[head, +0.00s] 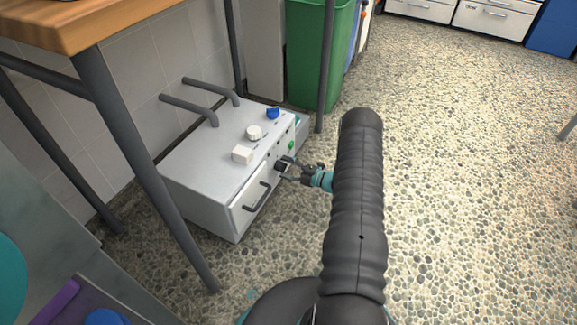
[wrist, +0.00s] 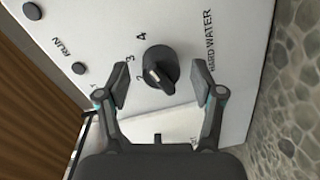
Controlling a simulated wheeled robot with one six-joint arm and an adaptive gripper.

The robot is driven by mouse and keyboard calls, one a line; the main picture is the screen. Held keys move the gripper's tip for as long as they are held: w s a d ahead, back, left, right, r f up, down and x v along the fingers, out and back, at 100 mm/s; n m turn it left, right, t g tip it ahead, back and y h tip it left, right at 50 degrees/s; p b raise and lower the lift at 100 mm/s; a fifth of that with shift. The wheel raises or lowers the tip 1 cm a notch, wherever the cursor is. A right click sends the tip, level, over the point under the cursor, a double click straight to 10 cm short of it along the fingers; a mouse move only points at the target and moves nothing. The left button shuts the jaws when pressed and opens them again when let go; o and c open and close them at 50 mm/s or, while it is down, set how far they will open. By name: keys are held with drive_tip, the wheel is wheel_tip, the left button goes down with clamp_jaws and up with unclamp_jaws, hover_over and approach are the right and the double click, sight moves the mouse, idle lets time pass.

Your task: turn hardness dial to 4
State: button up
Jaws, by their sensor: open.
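The hardness dial (wrist: 161,69) is a round black knob on the white front panel, beside the words HARD WATER. The numbers 2, 3 and 4 show around it in the wrist view. Its white pointer mark lies on the side towards the 2. My gripper (wrist: 160,79) is open, with one finger on each side of the dial and a visible gap to each. In the head view my gripper (head: 289,171) is at the front of the white softener box (head: 208,160), and the dial is small and partly hidden there.
A table leg (head: 150,165) stands left of the box, under a wooden tabletop (head: 90,22). Two grey pipes (head: 200,100) rise behind it. A black handle (head: 256,198) sits on the box front. A green bin (head: 312,50) stands behind. The pebbled floor (head: 460,170) at right is clear.

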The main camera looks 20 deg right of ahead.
drive_tip(key=v, duration=1.1)
